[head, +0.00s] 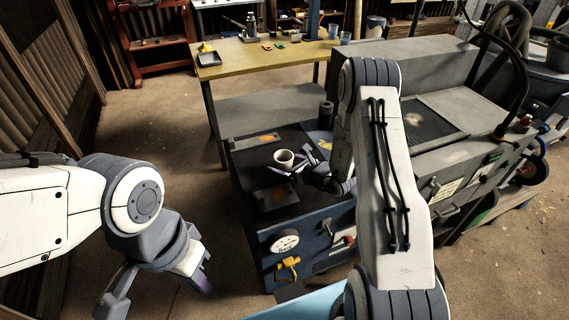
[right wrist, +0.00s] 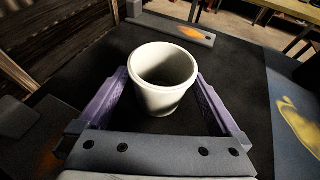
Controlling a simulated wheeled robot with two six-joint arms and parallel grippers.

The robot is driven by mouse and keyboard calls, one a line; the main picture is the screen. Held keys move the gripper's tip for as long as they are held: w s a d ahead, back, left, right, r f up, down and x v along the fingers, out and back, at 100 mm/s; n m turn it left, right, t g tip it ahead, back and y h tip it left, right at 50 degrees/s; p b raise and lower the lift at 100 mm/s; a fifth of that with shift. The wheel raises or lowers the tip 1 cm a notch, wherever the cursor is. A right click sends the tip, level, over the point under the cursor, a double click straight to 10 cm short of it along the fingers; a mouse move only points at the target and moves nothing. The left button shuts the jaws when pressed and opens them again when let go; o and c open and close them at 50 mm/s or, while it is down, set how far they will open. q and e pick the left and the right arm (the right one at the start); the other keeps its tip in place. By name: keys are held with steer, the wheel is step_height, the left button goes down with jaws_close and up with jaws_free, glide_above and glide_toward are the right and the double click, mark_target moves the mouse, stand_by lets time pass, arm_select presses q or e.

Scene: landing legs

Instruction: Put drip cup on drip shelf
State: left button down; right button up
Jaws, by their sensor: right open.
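The drip cup, a small off-white cup (head: 284,156), stands upright on the dark top of a blue cabinet (head: 244,158). My right gripper (head: 286,167) is open at the cup. In the right wrist view, its two purple fingers lie on either side of the cup (right wrist: 163,85), with a visible gap on the right side; contact on the left is hard to tell. My left gripper (head: 158,290) is open and empty over the floor at the lower left, well away from the cup. I cannot tell which surface is the drip shelf.
Flat plates with orange marks (head: 256,140) lie on the cabinet top, and a dark cylinder (head: 326,114) stands at its back. A grey machine (head: 430,60) stands to the right. A yellow-topped workbench (head: 260,55) is behind. The floor at left is clear.

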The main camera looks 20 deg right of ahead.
steer(key=c, duration=1.6)
